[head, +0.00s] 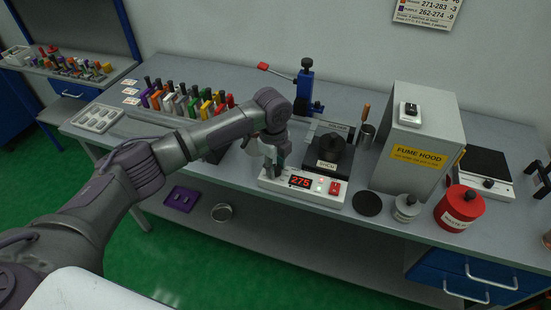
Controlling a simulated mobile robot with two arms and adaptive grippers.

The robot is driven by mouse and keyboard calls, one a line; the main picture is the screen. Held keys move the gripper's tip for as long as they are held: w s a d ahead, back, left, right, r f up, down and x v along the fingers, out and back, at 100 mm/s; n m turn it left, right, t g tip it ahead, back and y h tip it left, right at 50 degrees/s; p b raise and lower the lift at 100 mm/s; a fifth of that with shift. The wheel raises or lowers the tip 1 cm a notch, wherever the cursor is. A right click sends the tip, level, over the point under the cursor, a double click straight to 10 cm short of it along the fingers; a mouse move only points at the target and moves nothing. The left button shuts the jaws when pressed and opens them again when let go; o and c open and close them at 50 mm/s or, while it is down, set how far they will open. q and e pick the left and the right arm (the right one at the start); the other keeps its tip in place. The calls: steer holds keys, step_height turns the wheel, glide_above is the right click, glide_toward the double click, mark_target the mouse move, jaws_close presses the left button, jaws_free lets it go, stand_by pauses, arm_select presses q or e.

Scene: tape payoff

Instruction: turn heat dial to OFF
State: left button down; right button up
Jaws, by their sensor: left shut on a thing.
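The hot plate (334,198) stands near the bench's front edge, with a white front panel, a red display reading 275 and a red switch (335,188). My left gripper (271,172) points down at the left end of this panel. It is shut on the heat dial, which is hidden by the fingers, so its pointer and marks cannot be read. My right gripper is not in view.
A black round pot (334,153) sits on the hot plate. The fume hood (425,140), a dark disc (367,203), a grey weight-like canister (405,208) and a red waste can (459,208) stand to the right. Coloured-handled tools (182,104) stand at the left.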

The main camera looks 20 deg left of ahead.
arm_select(q)
steer(key=n+p, duration=0.1)
steer(key=n, duration=0.1)
steer(key=n+p, duration=0.1)
steer(key=p, duration=0.1)
steer(key=n+p, duration=0.2)
steer(key=shift+r+n, duration=0.25)
steer(key=shift+n, duration=0.05)
steer(key=n+p, duration=0.2)
steer(key=shift+d+n+p, duration=0.1)
steer(key=shift+n+p, duration=0.25)
steer(key=shift+n, duration=0.05)
steer(key=n+p, duration=0.2)
steer(key=n, duration=0.1)
steer(key=shift+w+n+y, duration=0.1)
steer(key=shift+n+y, duration=0.2)
steer(key=n+p, duration=0.2)
steer(key=shift+f+n, duration=0.1)
steer(key=shift+n, duration=0.2)
steer(key=n+p, duration=0.1)
steer(key=n, duration=0.2)
steer(key=shift+n, duration=0.3)
steer(key=n+p, duration=0.1)
steer(key=n, duration=0.2)
steer(key=shift+w+n+g, duration=0.1)
steer(key=shift+n+g, duration=0.2)
steer(key=shift+f+n+p, duration=0.1)
steer(key=shift+n+p, duration=0.4)
steer(key=shift+n, duration=1)
